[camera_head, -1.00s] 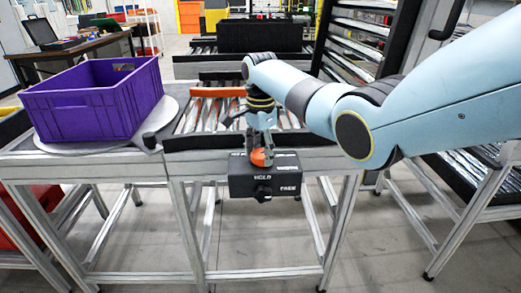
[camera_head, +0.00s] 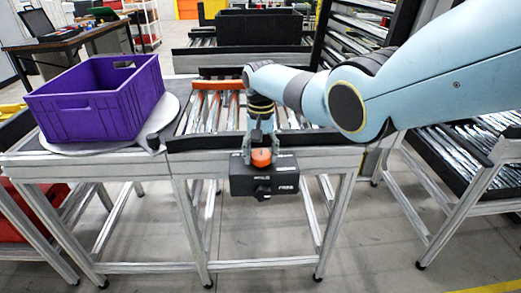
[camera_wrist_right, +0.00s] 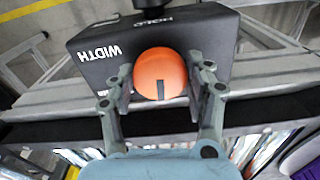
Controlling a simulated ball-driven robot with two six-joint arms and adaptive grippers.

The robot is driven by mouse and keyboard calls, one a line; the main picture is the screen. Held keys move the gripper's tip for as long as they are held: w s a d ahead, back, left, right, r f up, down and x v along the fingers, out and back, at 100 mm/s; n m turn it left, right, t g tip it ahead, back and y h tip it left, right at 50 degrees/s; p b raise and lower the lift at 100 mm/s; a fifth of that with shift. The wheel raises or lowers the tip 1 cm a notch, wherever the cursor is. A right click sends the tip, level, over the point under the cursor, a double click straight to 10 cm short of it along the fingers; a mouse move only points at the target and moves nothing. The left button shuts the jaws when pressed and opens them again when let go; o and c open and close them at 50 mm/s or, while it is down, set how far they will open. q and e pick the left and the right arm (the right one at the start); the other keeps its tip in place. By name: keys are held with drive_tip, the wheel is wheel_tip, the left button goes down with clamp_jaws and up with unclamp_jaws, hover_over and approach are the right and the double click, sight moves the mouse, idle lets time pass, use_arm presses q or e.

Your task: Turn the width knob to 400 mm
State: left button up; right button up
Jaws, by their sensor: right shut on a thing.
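The round orange width knob (camera_head: 261,158) sits on top of a black control box (camera_head: 240,184) at the front edge of the roller table. In the right wrist view the knob (camera_wrist_right: 160,66) shows a dark pointer line toward the gripper side, and the box (camera_wrist_right: 90,62) carries the word WIDTH, upside down. My right gripper (camera_head: 261,154) points down at the box. In the wrist view its two fingers (camera_wrist_right: 160,88) are on either side of the knob, shut on it. No scale figures are readable. My left gripper is not in view.
A purple crate (camera_head: 98,112) stands on a round grey plate (camera_head: 85,148) at the left. A second dark knob (camera_head: 262,192) is on the box's front face. A roller rack (camera_head: 360,40) stands behind at right. The floor before the table is clear.

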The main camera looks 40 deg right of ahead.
sight(262, 155)
drive_tip(key=n, duration=0.4)
drive_tip(key=shift+r+n+p, duration=0.1)
drive_tip(key=shift+n+p, duration=0.2)
drive_tip(key=shift+p, duration=0.1)
drive_tip(key=shift+d+n, duration=0.1)
drive_tip(key=shift+n, duration=2.2)
drive_tip(key=o, duration=1.2)
drive_tip(key=shift+c, duration=0.2)
wheel_tip(262, 155, up, 12)
